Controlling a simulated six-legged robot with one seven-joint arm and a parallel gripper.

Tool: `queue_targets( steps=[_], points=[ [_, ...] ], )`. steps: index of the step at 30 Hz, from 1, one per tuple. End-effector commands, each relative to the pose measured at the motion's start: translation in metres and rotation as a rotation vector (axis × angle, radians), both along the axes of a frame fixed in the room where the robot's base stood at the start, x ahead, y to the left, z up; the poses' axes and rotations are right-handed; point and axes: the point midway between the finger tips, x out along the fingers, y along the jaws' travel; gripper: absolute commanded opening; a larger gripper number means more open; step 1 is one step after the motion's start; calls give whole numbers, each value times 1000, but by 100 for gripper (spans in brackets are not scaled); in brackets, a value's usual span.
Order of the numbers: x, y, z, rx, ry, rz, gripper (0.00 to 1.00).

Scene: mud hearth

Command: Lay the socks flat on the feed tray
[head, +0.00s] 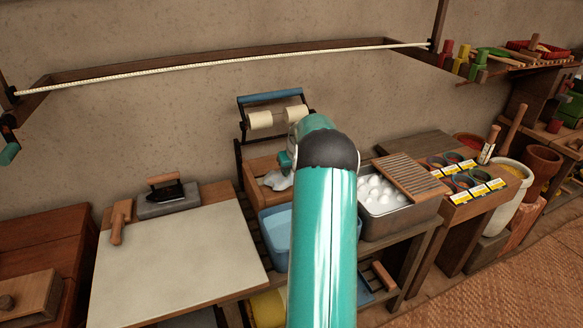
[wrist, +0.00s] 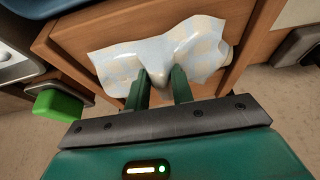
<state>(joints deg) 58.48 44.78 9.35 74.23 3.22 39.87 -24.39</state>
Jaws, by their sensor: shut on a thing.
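The socks (wrist: 205,45) show in the wrist view as a pale cloth with faint blue and cream checks, spread out with a raised fold in the middle. I cannot tell whether it is one sock or a pair. My gripper (wrist: 160,84) is shut on that fold with its two green fingers. The cloth lies over or just above the wooden feed tray (wrist: 240,72); contact is unclear. In the head view the socks (head: 278,181) are a small pale patch at the tray (head: 257,167), below the wringer rollers (head: 262,119). My arm hides the tray's right part.
A blue basin (head: 272,228) stands in front of the tray, partly behind my arm. A metal tub of white foam or balls (head: 400,220) is to the right. A pale board (head: 175,255) with an iron (head: 166,190) is at left. A cord (head: 220,63) spans above.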

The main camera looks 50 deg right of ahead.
Motion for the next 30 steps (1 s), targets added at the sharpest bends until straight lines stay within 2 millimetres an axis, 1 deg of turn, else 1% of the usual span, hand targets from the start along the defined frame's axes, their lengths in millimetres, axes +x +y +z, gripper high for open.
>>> queue_targets(
  steps=[4, 13, 14, 15, 17, 18, 26, 30],
  points=[
    [0, 0, -4, -1, 0, 0, 0],
    [0, 0, -5, -2, -1, 0, 0],
    [0, 0, -5, -2, -1, 0, 27],
    [0, 0, -5, -2, -1, 0, 35],
    [0, 0, -5, -1, -1, 0, 47],
    [0, 0, -5, -1, -1, 0, 49],
    [0, 0, -5, 0, 0, 0, 49],
    [-3, 2, 5, -1, 0, 0, 49]
  ],
)
